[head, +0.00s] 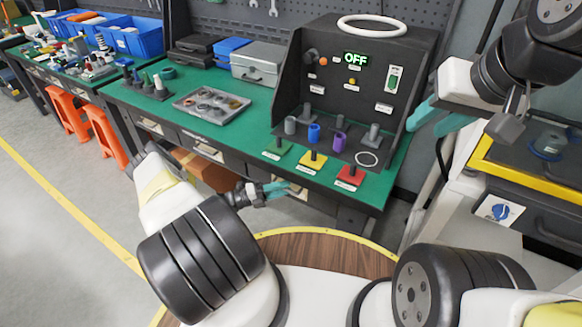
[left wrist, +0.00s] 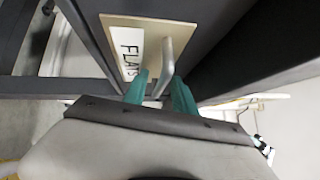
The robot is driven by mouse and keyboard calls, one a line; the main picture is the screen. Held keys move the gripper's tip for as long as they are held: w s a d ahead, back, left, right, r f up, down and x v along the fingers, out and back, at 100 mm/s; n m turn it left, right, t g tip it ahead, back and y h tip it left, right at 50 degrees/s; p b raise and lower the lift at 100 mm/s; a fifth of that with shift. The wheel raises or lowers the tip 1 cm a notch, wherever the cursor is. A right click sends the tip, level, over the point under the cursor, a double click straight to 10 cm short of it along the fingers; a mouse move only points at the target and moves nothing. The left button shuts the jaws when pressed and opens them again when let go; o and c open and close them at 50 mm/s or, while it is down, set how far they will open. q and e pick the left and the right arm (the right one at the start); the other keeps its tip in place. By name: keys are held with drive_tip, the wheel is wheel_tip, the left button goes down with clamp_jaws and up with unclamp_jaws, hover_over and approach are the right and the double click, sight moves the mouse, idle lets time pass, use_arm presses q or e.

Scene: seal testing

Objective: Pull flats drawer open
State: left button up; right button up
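The flats drawer shows in the left wrist view as a dark front with a cream plate (left wrist: 118,32) lettered "FLAT", the last letters being covered. A pale bar handle (left wrist: 168,55) stands out from that plate. My left gripper (left wrist: 158,97) is open, with one teal finger on each side of the handle's near end; contact cannot be told. In the head view my left gripper (head: 277,188) is at the rightmost drawer handle plate (head: 297,191) under the green bench. My right gripper (head: 440,118) is open and empty, right of the black test panel.
The green workbench (head: 232,122) carries a black test panel (head: 345,75) reading "OFF", a grey parts tray (head: 211,105) and several cases. Other drawers (head: 207,152) lie to the left. A yellow-edged black cabinet (head: 540,180) stands right. Open floor lies left.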

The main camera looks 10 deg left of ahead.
use_arm(q)
drive_tip(key=shift+c, duration=0.2)
clamp_jaws()
idle(1.1)
